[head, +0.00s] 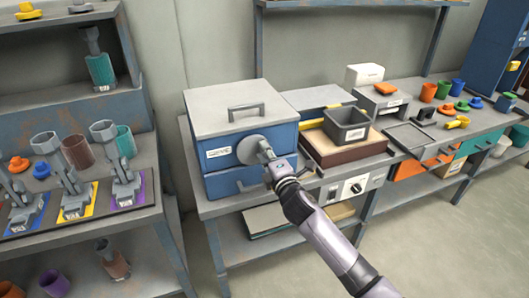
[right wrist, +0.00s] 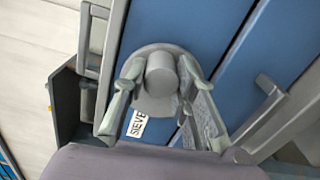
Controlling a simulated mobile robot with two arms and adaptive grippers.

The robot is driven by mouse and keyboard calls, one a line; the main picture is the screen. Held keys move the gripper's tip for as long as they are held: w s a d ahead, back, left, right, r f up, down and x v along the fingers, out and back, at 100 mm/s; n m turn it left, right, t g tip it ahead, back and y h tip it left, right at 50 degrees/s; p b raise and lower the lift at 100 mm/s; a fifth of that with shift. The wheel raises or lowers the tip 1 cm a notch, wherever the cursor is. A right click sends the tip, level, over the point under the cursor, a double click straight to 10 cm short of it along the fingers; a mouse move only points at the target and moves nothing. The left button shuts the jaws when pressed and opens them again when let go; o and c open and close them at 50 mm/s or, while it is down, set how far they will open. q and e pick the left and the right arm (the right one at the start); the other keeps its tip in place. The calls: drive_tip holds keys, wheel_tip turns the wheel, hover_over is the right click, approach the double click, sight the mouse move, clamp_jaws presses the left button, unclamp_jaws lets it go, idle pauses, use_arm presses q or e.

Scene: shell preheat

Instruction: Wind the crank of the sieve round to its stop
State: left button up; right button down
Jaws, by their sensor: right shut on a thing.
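The sieve is a blue box (head: 270,142) with a grey lid on the left end of the workbench, and its blue front (right wrist: 215,30) also shows in the right wrist view. A white label (right wrist: 137,123) there reads SIEVE. The grey crank (head: 247,149) sits on the front face as a round disc. My right gripper (head: 267,156) is at the crank. In the right wrist view its fingers (right wrist: 160,78) lie on both sides of the crank's round grey knob (right wrist: 160,70), shut on it. The gripper partly hides the crank in the head view. My left gripper is out of view.
A grey bin (head: 346,124) stands on a brown box (head: 340,150) right of the sieve. The lid handle (head: 246,110) stands up above the crank. A rack with several cups and tools (head: 80,195) is at left. Open floor (head: 440,240) lies at lower right.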

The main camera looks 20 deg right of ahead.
sight(254, 159)
drive_tip(key=m, duration=0.2)
drive_tip(key=f+m, duration=0.1)
drive_tip(key=m, duration=0.2)
drive_tip(key=shift+d+f+m, duration=0.15)
drive_tip(key=shift+f+m, duration=0.1)
drive_tip(key=shift+m, duration=0.05)
drive_tip(key=m, duration=0.3)
drive_tip(key=shift+f+m, duration=0.3)
drive_tip(key=shift+f, duration=0.1)
drive_tip(key=m, duration=0.2)
drive_tip(key=p, duration=0.1)
drive_tip(key=shift+a+f+m, duration=0.3)
drive_tip(key=shift+m, duration=0.1)
drive_tip(key=m, duration=0.3)
drive_tip(key=a+f+m+p, duration=0.1)
drive_tip(key=m, duration=0.3)
drive_tip(key=a+m+p, duration=0.1)
drive_tip(key=m, duration=0.2)
drive_tip(key=shift+s+a+f, duration=0.1)
drive_tip(key=shift+f, duration=0.05)
drive_tip(key=c, duration=1.3)
unclamp_jaws()
